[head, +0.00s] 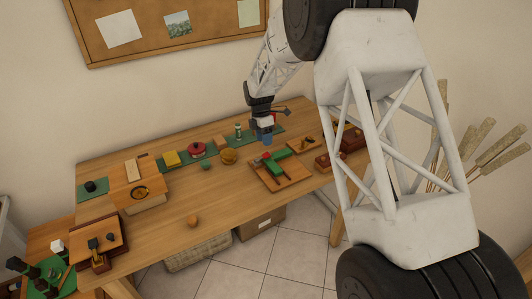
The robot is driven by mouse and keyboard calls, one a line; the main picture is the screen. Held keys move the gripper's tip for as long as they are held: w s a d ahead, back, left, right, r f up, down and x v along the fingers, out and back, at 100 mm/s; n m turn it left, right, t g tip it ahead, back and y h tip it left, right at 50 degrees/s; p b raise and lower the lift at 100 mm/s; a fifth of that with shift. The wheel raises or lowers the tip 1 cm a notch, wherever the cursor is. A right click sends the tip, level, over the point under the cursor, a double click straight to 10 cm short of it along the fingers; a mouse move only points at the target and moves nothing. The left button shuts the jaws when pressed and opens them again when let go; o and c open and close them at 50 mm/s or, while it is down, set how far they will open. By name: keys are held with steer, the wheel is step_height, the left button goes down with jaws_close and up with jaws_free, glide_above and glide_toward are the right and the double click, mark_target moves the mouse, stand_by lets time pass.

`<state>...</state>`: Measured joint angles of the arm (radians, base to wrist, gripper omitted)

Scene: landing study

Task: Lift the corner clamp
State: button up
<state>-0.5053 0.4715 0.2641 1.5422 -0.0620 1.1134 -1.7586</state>
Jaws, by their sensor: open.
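A green angled piece with a red part, which looks like the corner clamp (279,162), lies on a square wooden tray (293,179) on the table. My gripper (267,139) hangs pointing down, just behind the clamp and slightly left of it in the picture. It looks apart from the clamp, with nothing seen held in it. The fingers are small and dark-blue here, so their exact gap and height above the table cannot be made out.
A small wooden tray (304,144) and a reddish box (328,161) are to the right.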

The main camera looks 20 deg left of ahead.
mark_target(263, 157)
steer(key=shift+x, duration=3.1)
jaws_close()
